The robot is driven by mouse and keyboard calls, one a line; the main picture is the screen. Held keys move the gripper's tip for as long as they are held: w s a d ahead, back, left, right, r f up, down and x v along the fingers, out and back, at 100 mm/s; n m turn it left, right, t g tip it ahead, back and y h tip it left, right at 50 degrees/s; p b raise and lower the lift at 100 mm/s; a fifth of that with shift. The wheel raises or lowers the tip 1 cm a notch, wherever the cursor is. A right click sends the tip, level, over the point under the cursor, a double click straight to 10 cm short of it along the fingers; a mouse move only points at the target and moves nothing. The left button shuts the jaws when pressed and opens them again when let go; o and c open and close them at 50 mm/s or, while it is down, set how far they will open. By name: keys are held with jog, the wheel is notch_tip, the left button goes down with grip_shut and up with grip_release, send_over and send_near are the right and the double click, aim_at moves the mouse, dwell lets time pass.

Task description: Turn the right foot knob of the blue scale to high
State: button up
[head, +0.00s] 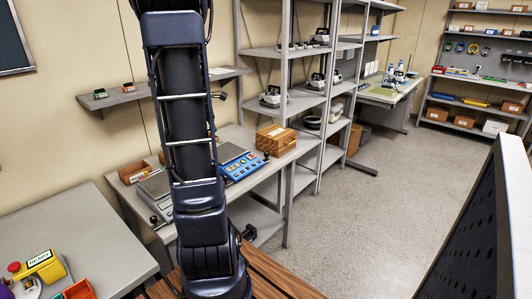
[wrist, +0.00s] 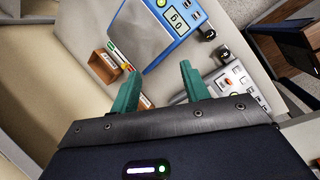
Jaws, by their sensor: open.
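The blue scale (head: 238,163) stands on the bench in the head view, partly hidden behind my arm. In the wrist view the blue scale (wrist: 150,30) fills the upper middle, tilted, with its grey pan and lit display. A dark foot knob (wrist: 207,32) with a pale mark shows at the corner by its display end; I cannot tell for sure whether it is the right one. My gripper (wrist: 160,70) is open, its two green fingers apart and empty, pointing toward the scale's near edge. My gripper is not clearly seen in the head view.
A grey scale (head: 160,188) stands left of the blue one and a wooden box (head: 276,140) to its right. In the wrist view, a pale panel with buttons (wrist: 235,84) and another dark knob (wrist: 223,54) are close by. A wooden tray (wrist: 105,67) lies left.

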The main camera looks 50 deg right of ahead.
jog(key=s+d+f+n, duration=0.1)
jog(key=d+f+n, duration=0.3)
jog(key=d, duration=0.7)
jog(key=n+g, duration=0.1)
jog(key=n, duration=0.2)
send_near(267, 153)
jog(key=x, duration=0.8)
jog(key=shift+w+f, duration=0.1)
jog(key=shift+f, duration=0.15)
jog(key=shift+c, duration=0.3)
jog(key=c, duration=0.9)
